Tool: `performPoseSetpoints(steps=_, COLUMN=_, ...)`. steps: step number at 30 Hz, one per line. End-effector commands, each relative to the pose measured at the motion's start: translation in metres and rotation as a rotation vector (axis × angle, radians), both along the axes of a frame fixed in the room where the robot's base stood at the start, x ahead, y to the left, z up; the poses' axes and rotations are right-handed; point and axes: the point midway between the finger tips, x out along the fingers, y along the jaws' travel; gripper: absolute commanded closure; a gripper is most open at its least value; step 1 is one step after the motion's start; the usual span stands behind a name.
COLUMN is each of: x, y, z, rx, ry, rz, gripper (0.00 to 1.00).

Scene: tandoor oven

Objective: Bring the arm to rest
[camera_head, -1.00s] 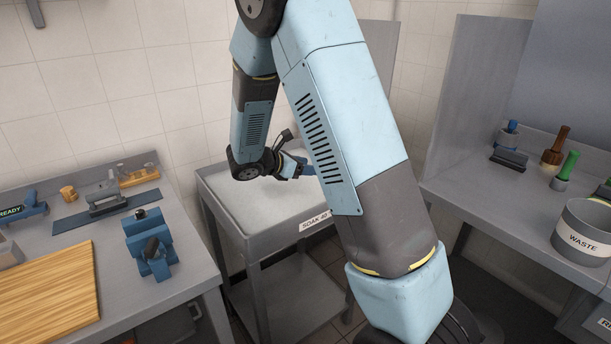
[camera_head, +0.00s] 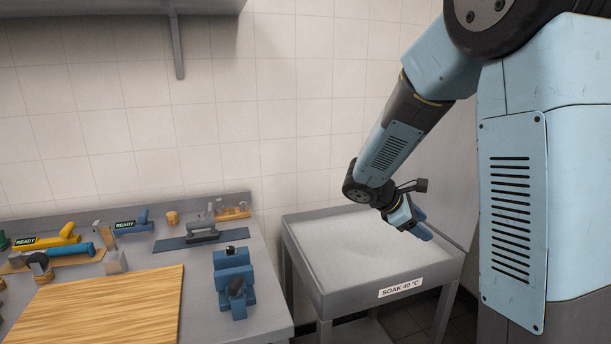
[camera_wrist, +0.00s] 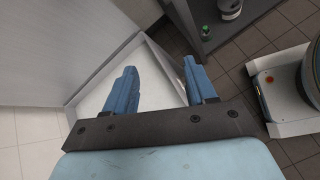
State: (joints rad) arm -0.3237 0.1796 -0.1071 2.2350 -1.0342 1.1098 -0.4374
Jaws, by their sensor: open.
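My gripper (camera_head: 420,226) hangs at the end of my bent arm, in front of or above the soak table (camera_head: 315,277) at the right of the head view. Its height above that surface is hard to judge. In the wrist view my gripper (camera_wrist: 163,88) shows two blue fingers spread apart with nothing between them. The soak table (camera_wrist: 150,95) lies beyond the fingers, with its pale top and raised rim in sight. A label reading "SOAK 40 °C" (camera_head: 400,287) is on its front edge.
A grey bench (camera_head: 262,300) at left carries a wooden board (camera_head: 110,305), a blue clamp-like device (camera_head: 234,283), a dark mat with a grey tool (camera_head: 203,232), and tools marked READY. A wall shelf (camera_head: 130,20) is above.

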Motion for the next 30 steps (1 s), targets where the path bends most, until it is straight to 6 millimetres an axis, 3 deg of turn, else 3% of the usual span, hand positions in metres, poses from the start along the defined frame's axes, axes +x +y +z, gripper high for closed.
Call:
performPoseSetpoints(steps=13, x=-0.097, y=-0.004, z=0.055, rx=0.396, ry=-0.319, rz=-0.387, gripper=0.44)
performPoseSetpoints(steps=30, x=-0.201, y=0.031, z=0.104, rx=0.902, ry=-0.703, rz=-0.833, gripper=0.44)
